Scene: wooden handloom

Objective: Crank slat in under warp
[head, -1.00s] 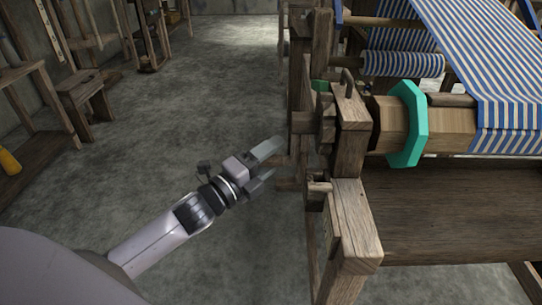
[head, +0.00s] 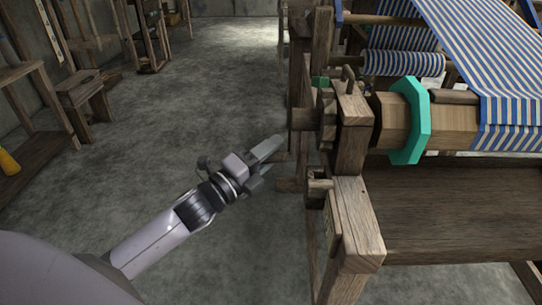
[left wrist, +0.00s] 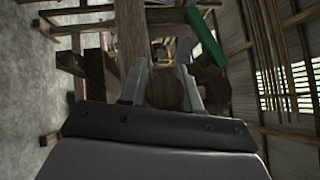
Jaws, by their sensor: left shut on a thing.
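My left gripper (head: 272,158) is at the left side of the loom, its fingers shut on a short wooden crank handle (head: 283,157) that sticks out from the frame. In the left wrist view the fingers (left wrist: 163,92) stand on either side of a round wooden piece. The octagonal wooden beam (head: 450,128) carries a teal flange (head: 408,122). A brown slat (head: 452,98) lies along the top of the beam, its right end running to the blue-and-white striped warp (head: 485,60). My right gripper is not in view.
The loom's side post (head: 352,140) and lower block (head: 350,225) stand close right of my gripper. A wide board (head: 450,210) lies below the beam. A stool (head: 85,100) stands far left. The floor between is clear.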

